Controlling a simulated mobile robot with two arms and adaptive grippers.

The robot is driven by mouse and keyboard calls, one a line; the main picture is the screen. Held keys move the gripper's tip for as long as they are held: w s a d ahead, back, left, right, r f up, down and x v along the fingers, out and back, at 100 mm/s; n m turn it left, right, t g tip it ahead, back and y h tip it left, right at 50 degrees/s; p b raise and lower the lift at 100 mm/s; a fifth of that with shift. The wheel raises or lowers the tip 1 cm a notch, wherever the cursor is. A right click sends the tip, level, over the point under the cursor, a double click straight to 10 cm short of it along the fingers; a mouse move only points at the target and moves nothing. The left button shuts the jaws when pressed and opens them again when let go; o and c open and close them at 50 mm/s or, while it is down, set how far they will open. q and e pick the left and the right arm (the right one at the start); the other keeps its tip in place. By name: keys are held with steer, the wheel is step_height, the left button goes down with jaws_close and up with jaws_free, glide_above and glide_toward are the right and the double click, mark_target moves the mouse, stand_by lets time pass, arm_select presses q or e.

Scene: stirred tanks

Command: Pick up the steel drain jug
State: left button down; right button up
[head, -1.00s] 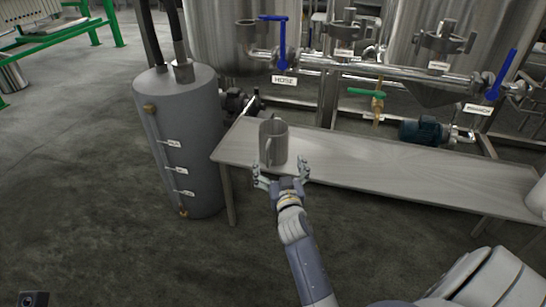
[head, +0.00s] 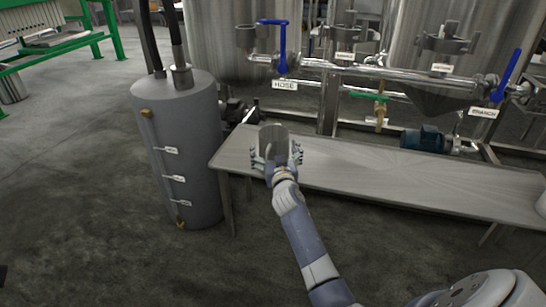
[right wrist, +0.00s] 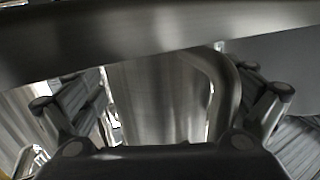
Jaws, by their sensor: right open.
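The steel drain jug (head: 273,136) stands upright near the left end of the low steel table (head: 400,180). My right gripper (head: 276,158) is at the jug's near side, open, with one finger on each side of the jug. In the right wrist view the jug's wall (right wrist: 150,100) and its curved handle (right wrist: 225,85) show between the two open fingers (right wrist: 160,115). Whether either finger touches the jug cannot be told. My left gripper is not in view.
A grey cylindrical tank (head: 185,150) with labels and hoses stands left of the table. Behind the table run pipes with a blue-handled valve (head: 282,48) labelled HOSE, and a blue pump (head: 425,139). The table right of the jug is clear.

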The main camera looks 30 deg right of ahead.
steer(key=shift+c, duration=0.4)
steer(key=c, duration=1.1)
steer(key=shift+c, duration=0.2)
steer(key=shift+r, duration=0.15)
